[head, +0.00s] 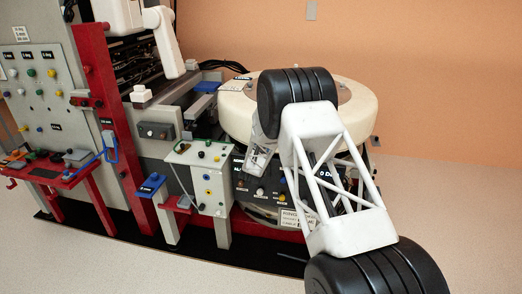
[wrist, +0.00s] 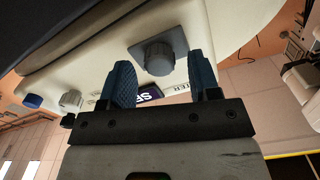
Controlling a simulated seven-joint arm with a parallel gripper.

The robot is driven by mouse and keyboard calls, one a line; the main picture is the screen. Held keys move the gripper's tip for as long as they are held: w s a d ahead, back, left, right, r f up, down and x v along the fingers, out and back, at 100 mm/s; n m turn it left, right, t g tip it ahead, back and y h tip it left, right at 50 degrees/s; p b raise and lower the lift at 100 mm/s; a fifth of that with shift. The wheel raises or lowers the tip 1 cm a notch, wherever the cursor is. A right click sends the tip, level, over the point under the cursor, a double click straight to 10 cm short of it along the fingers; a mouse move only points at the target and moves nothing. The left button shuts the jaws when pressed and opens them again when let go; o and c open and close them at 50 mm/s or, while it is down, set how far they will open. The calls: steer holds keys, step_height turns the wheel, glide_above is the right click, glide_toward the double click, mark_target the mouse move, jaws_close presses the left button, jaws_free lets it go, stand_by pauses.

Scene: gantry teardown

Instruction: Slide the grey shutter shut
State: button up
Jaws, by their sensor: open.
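In the wrist view, a dark grey square plate with a round grey knob (wrist: 159,58) stands out from a pale panel (wrist: 100,45). A label (wrist: 186,88) ending in "TER" is partly hidden below the knob. My gripper (wrist: 160,66) is open, with one blue ribbed finger on each side of the knob; I cannot tell whether they touch it. Whether this plate is the grey shutter, and how far it stands open, I cannot tell. In the head view my own arm covers this spot and the fingers are not clear.
In the wrist view, a blue knob (wrist: 33,100) and a pale grey knob (wrist: 70,99) sit left of the fingers. In the head view, a control box (head: 204,178), a red post (head: 108,100) and a cream round drum (head: 355,105) stand close by. Open floor lies at right.

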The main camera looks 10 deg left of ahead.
steer(key=shift+w, duration=0.3)
jaws_close()
steer(key=d, duration=0.7)
steer(key=shift+d, duration=0.25)
jaws_free()
steer(key=shift+d, duration=0.1)
steer(key=shift+s, duration=0.15)
